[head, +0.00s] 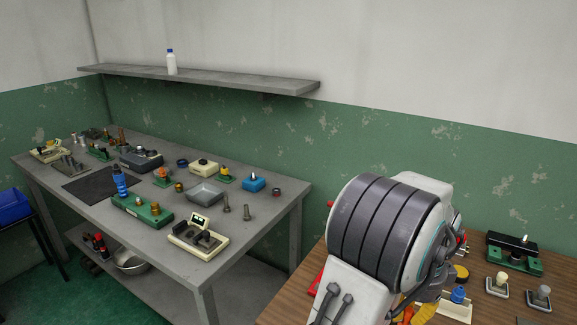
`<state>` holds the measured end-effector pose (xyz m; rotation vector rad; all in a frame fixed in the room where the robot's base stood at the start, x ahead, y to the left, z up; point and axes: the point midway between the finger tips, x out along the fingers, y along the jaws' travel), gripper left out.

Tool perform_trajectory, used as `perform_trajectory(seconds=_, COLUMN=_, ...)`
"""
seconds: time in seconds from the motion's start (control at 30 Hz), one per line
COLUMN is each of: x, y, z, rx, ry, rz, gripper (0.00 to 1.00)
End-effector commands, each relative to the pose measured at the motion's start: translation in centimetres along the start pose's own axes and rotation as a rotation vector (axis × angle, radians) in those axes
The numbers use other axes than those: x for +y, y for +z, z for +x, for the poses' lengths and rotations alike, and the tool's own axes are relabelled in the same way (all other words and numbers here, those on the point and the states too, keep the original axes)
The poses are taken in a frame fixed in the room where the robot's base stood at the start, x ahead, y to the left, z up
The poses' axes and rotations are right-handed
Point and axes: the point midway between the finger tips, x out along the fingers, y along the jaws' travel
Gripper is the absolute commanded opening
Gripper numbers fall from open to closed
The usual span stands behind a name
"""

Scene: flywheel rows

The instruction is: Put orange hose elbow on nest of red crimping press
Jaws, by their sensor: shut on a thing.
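My gripper (413,298) is over the wooden table at the bottom right, largely hidden behind my arm. It is shut on an orange piece, the orange hose elbow (424,312), which shows only in part below the dark fingers. Red parts (316,284) show at the left edge of my arm on the wooden table; they may belong to the red crimping press. Its nest is hidden behind my arm, so I cannot tell how the elbow stands to it.
On the wooden table (480,308), a green and black device (514,252), two small grey-based posts (497,285) and a cream fixture with a blue knob (457,300) stand right of my gripper. A grey metal table (150,215) at the left is crowded with devices and parts.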

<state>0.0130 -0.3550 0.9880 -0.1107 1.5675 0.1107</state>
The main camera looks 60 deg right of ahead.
Motion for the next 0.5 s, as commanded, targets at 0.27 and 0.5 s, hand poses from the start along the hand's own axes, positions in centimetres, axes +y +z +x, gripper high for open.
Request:
perform_trajectory(seconds=0.27, x=-3.0, y=11.1, z=2.3, rx=-0.001, ry=0.003, rz=-0.537, gripper=0.00)
perform_trajectory(seconds=0.5, x=-2.6, y=20.9, z=4.2, rx=-0.001, ry=0.003, rz=-0.987, gripper=0.00)
